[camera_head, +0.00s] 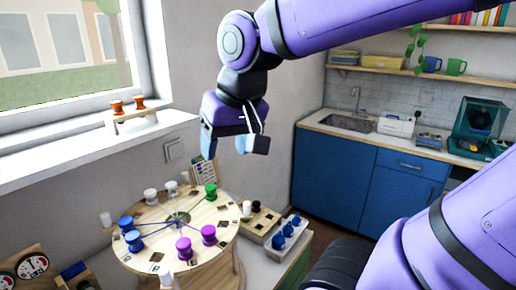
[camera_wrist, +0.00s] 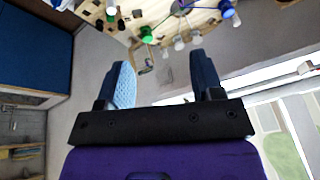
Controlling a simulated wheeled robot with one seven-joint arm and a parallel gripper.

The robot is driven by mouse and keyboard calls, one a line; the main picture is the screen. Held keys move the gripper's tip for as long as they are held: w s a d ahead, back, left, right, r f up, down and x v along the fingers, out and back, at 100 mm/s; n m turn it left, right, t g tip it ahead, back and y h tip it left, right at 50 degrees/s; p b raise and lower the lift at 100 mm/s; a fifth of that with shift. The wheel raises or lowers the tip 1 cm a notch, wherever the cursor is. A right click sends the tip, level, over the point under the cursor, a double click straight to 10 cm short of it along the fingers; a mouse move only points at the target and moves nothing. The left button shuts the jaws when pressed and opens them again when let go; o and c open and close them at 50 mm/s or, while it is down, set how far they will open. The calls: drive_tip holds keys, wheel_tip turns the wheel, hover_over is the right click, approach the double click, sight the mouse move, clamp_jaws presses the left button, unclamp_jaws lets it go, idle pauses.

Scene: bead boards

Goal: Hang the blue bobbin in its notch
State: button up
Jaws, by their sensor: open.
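A round wooden board (camera_head: 215,222) stands at lower left with coloured bobbins around its rim and strands running to its centre. Two blue bobbins sit at its left: one (camera_head: 126,223) and, just below it, another (camera_head: 134,241). Several blue pieces (camera_head: 287,229) stand in a pale tray right of the board. I cannot tell which blue one is the task's, nor make out its notch. My gripper (camera_head: 232,142) is open and empty, in the air above the board's far right side. In the wrist view its two fingers (camera_wrist: 160,62) are apart with nothing between them.
A green bobbin (camera_head: 211,191), purple bobbins (camera_head: 209,235) and white bobbins (camera_head: 150,195) also sit on the board. Air around my gripper is clear.

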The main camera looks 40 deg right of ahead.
drive_tip(key=s+d+n+t, duration=0.1)
drive_tip(key=s+d+n, duration=0.1)
drive_tip(key=s, duration=0.3)
drive_tip(key=shift+s+d+h, duration=0.25)
drive_tip(key=shift+d+h, duration=0.05)
